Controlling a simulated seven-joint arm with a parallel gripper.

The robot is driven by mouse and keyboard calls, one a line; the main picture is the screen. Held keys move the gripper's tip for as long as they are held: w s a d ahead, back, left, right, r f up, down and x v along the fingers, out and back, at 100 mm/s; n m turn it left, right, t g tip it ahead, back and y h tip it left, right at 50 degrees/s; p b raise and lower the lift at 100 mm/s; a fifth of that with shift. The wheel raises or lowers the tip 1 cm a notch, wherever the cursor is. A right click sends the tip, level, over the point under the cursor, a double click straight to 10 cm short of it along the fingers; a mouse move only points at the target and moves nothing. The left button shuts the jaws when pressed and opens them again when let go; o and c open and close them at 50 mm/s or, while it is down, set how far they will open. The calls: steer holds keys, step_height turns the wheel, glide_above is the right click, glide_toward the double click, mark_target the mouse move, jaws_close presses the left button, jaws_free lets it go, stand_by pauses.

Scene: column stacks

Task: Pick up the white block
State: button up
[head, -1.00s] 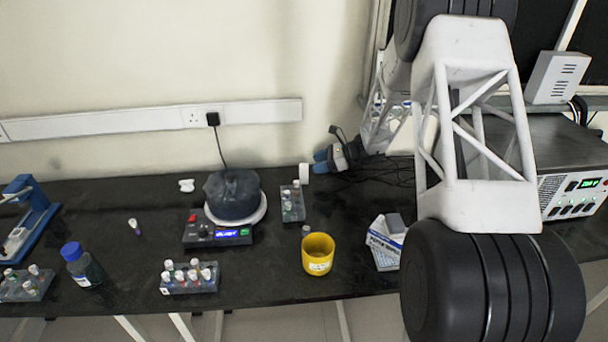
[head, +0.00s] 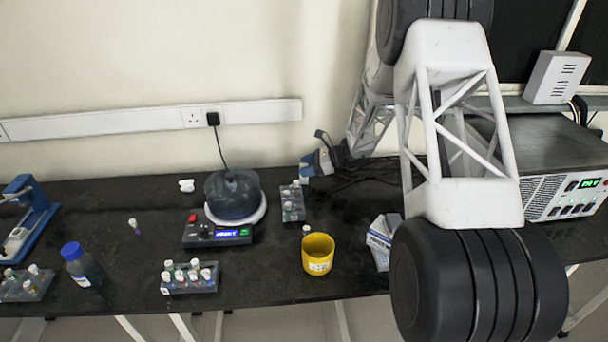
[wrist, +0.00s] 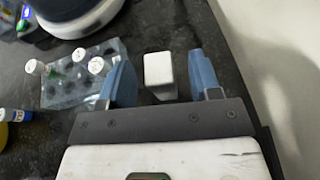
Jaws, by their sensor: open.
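The white block (wrist: 160,76) stands on the dark bench in the wrist view, between my two blue fingers and with a gap visible on each side. My gripper (wrist: 160,62) is open, and nothing is held in it. In the head view my gripper (head: 308,166) is at the back of the bench near the wall, right of the hotplate. There its blue fingers cover most or all of the block.
A clear vial rack (wrist: 82,78) stands just left of my left finger; it also shows in the head view (head: 292,205). A hotplate (head: 218,235) with a dark vessel is further left. A yellow cup (head: 318,254) stands in front. The wall (wrist: 270,50) is close on the right.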

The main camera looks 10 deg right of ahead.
steer(key=shift+x, duration=1.45)
steer(key=c, duration=1)
steer(key=shift+r, duration=0.15)
steer(key=shift+r, duration=0.7)
steer(key=s+r, duration=0.1)
steer(key=s, duration=0.4)
steer(key=s+d+r, duration=0.1)
steer(key=s, duration=0.4)
steer(key=s+d+r, duration=0.1)
steer(key=s, duration=0.4)
steer(key=shift+s+r, duration=0.15)
steer(key=shift+s, duration=0.25)
